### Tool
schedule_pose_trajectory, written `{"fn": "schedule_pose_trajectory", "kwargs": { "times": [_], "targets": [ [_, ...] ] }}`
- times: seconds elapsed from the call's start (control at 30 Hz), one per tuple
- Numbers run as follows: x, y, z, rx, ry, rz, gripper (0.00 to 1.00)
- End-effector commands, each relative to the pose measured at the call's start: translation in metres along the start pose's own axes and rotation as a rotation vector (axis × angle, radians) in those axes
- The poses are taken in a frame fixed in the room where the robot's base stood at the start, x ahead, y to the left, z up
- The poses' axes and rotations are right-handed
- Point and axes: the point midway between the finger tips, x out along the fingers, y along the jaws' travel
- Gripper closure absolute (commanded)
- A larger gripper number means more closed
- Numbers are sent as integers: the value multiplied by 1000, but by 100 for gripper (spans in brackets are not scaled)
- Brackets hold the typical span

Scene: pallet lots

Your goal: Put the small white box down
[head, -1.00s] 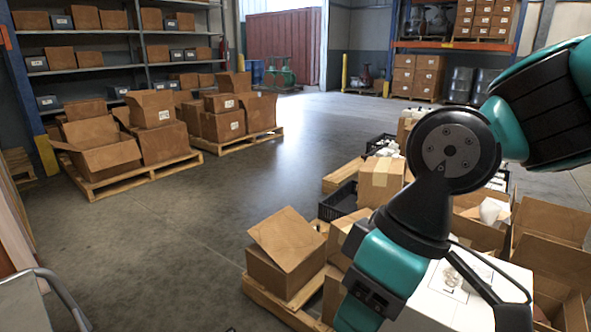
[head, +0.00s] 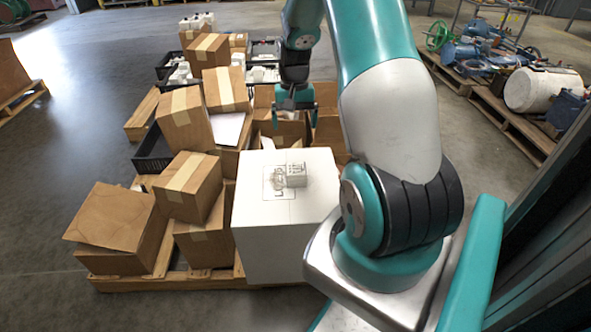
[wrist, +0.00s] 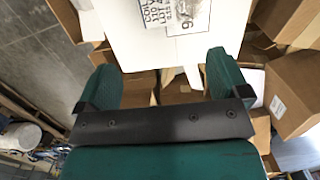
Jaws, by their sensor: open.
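The small white box (head: 296,174) rests upright on top of a large white box (head: 262,238), over part of its printed label. My gripper (head: 295,104) is beyond the large box in the head view, apart from the small box. In the wrist view my gripper (wrist: 163,66) is open, with nothing between its two teal fingers. The printed top of the large white box (wrist: 130,35) lies ahead of the fingers. A grey printed patch that looks like the small white box (wrist: 188,14) is at the top edge there, partly cut off.
Closed cartons (head: 188,185) crowd the pallet (head: 190,283) left of the large box. Open cartons (head: 328,130) stand behind it, below my gripper. Black crates (head: 153,152) are farther left. A pallet of machine parts (head: 500,115) stands right.

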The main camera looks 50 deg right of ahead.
Motion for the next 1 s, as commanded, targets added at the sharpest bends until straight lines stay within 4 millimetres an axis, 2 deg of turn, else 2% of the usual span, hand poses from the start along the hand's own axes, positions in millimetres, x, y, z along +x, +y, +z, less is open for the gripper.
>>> {"fn": "schedule_pose_trajectory", "kwargs": {
  "times": [0.1, 0.4, 0.5, 0.6, 0.83, 1.0],
  "targets": [
    [21, 5, -3, 18, -6, 5, 6],
    [90, 3, -1, 13, -6, 5, 6],
    [108, 3, -1, 12, -5, 4, 6],
    [119, 3, -1, 12, -4, 4, 6],
    [131, 3, -1, 11, -3, 4, 6],
    [157, 4, 1, 11, -5, 4, 6]
  ]
}}
